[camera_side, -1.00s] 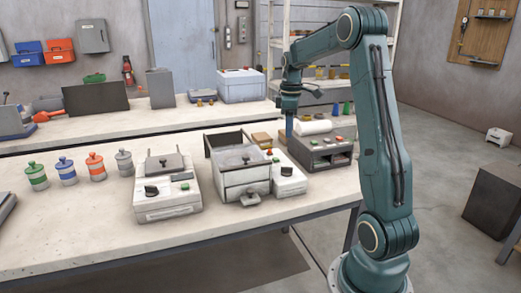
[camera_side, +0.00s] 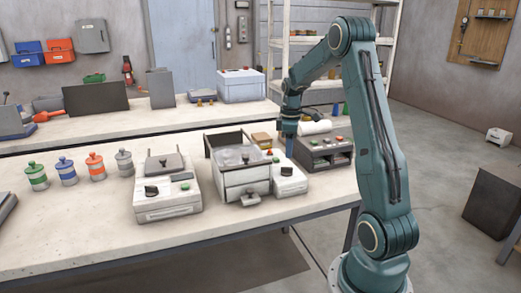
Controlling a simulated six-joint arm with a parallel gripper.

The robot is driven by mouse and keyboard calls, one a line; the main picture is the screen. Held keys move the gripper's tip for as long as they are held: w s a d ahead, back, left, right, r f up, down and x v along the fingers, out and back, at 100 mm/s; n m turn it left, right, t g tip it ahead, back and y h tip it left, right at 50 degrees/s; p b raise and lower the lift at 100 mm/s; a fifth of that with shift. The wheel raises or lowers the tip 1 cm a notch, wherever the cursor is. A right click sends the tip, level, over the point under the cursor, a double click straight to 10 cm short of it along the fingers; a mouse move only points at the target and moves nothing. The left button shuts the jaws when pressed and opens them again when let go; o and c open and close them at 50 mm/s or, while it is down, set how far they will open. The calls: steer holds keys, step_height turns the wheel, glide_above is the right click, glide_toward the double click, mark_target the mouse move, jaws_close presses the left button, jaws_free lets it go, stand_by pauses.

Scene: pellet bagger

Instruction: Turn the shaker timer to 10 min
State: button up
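My gripper (camera_side: 289,154) points down just above and behind a small white control box (camera_side: 290,187) on the near bench. That box sits against the right side of an open grey tray unit (camera_side: 246,177). A small dark knob (camera_side: 286,171) shows on its top, just below my fingertips; I cannot tell if they touch it. A white unit (camera_side: 168,205) to the left has a larger black knob (camera_side: 152,191) and a green button (camera_side: 185,187). Dial markings are too small to read, and no label shows which knob is the shaker timer. The finger gap is too small to make out.
A dark unit with coloured buttons (camera_side: 322,153) stands close to the right of my gripper, with a white roll (camera_side: 315,127) behind it. Several lidded jars (camera_side: 96,167) stand at the left. The bench front (camera_side: 80,235) is clear.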

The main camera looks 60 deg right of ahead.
mark_target(287, 170)
steer(key=shift+f, duration=3.3)
steer(key=shift+c, duration=0.4)
jaws_close()
